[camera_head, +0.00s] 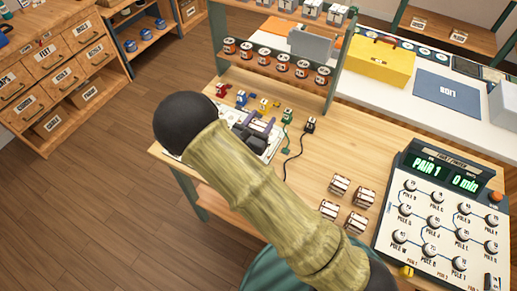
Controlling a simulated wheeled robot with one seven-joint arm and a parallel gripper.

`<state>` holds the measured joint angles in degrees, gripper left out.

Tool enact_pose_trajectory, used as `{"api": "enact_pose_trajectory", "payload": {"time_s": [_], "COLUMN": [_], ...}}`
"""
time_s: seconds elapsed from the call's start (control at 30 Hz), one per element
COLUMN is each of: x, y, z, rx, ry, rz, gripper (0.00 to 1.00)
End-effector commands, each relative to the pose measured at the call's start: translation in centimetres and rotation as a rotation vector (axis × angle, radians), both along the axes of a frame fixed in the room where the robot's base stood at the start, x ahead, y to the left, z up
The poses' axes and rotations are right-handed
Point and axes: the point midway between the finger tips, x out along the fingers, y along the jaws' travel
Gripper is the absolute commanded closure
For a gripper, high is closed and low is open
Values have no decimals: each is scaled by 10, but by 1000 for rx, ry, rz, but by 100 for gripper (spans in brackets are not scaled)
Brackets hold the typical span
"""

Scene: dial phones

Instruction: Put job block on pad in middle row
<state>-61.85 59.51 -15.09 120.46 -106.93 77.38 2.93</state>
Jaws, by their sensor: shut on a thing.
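My gripper (259,127) shows as purple-grey parts beyond my arm, low over a white board (271,151) on the wooden workbench. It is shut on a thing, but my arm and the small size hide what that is. Several small white blocks with dark brown sides stand right of my arm: back left (340,186), back right (364,197), front left (329,209) and front right (356,222). I cannot make out a job label or the middle-row pad; my arm covers part of the board.
A dial panel (440,222) reading "PAIR 1" and "0 min" stands at the right. Coloured plugs and a black-corded plug (310,124) lie around the board. A rack of orange-brown jars (265,55) rises behind. A yellow toolbox (382,62) stands on the far white counter.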

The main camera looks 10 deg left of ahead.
Motion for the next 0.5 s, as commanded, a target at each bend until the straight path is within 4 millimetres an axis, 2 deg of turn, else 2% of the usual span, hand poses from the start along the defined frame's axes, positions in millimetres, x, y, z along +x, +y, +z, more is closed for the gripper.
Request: {"api": "enact_pose_trajectory", "payload": {"time_s": [0.17, 0.27, 0.5], "x": [0, 0, 0], "y": [0, 0, 0], "z": [-1, -8, -45], "rx": [-1, -2, -3], "ry": [0, 1, 2], "rz": [-1, -1, 0], "gripper": [75, 75, 75]}}
